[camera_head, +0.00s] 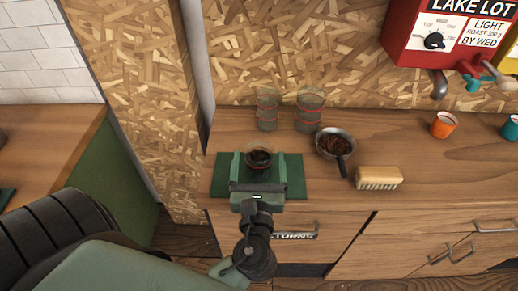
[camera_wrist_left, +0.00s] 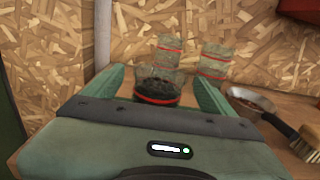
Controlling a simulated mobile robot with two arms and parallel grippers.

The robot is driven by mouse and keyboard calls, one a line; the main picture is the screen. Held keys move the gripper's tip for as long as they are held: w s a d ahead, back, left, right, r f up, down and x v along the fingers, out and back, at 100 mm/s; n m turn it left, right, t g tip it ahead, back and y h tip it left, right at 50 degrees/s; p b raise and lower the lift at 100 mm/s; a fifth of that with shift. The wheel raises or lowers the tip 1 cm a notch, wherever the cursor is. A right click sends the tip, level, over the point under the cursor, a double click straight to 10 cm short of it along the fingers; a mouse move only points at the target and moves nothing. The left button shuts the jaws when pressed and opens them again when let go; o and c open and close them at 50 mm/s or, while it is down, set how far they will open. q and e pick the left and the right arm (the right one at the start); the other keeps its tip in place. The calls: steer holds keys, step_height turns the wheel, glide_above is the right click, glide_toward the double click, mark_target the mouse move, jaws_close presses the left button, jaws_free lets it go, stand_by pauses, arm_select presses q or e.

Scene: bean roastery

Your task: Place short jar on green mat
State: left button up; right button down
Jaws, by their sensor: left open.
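A short glass jar (camera_head: 259,158) with a red band and dark beans in it stands over the green mat (camera_head: 295,176) near the counter's front edge. I cannot tell for sure whether its base touches the mat. My left gripper (camera_head: 259,160) is open, with one finger on each side of the jar. In the left wrist view the short jar (camera_wrist_left: 157,91) sits between the two spread fingers (camera_wrist_left: 160,90). My right gripper is in neither view.
Two taller jars with red bands, one left (camera_head: 267,108) and one right (camera_head: 309,109), stand behind the mat. A metal scoop of beans (camera_head: 336,143) and a brush (camera_head: 378,178) lie to the right. An orange cup (camera_head: 443,125) stands farther right under a red machine (camera_head: 440,35).

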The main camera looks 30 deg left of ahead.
arm_select(q)
steer(key=v, duration=0.5)
steer(key=shift+s+f+b, duration=0.1)
steer(key=shift+b, duration=0.3)
steer(key=shift+v, duration=0.75)
steer(key=shift+d, duration=0.1)
